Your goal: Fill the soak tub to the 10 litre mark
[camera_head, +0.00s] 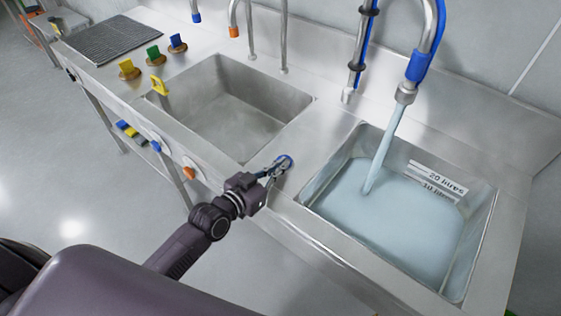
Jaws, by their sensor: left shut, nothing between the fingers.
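The soak tub (477,247) is the right-hand steel basin, part filled with pale blue water (395,218). A stream (384,150) pours into it from the spout with a blue sleeve (419,66). On its back wall a label reads 20 litres (447,180). A lower label (437,193) is too small to read surely; the water surface lies close below it. My right gripper is out of view.
An empty steel basin (228,105) lies left of the tub, with a yellow handle (158,86) at its edge. Yellow, green and blue knobs (153,54) and a drain grid (112,40) are further left. A hose sprayer (356,60) hangs behind the tub.

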